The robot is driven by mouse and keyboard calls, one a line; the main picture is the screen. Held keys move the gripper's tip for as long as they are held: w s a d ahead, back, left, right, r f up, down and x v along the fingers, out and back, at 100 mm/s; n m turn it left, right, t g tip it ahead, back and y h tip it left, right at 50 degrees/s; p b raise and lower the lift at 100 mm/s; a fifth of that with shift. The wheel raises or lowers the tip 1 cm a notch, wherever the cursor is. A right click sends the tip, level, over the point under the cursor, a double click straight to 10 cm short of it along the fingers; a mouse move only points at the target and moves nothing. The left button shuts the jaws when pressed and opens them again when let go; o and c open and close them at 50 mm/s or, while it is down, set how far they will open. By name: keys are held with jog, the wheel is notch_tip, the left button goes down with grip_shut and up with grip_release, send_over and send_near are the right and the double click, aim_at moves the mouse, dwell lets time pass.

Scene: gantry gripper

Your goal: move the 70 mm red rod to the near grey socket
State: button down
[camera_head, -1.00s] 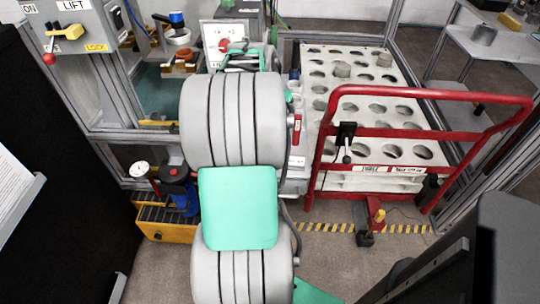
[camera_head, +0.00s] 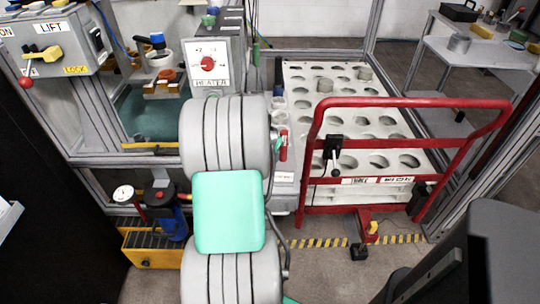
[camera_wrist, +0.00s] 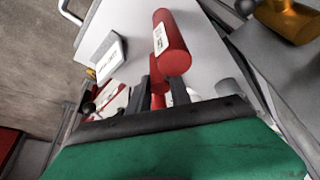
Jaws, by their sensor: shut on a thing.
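In the wrist view a red rod with a white label (camera_wrist: 172,50) lies just beyond my fingers, over a pale panel; its label is too small to read. In the head view a red cylinder with a white label (camera_head: 283,151) shows at the right edge of my arm. My arm hides my gripper there. I cannot make out which part is the near grey socket.
A white rack with round holes (camera_head: 318,101) stands to the right, behind a red rail frame (camera_head: 410,102). A heater box with a red dial (camera_head: 211,72) is behind my arm. A blue-bodied device (camera_head: 170,222) stands at the left.

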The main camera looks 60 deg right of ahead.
jog(key=c, duration=1.2)
grip_release()
jog(key=shift+f, duration=0.1)
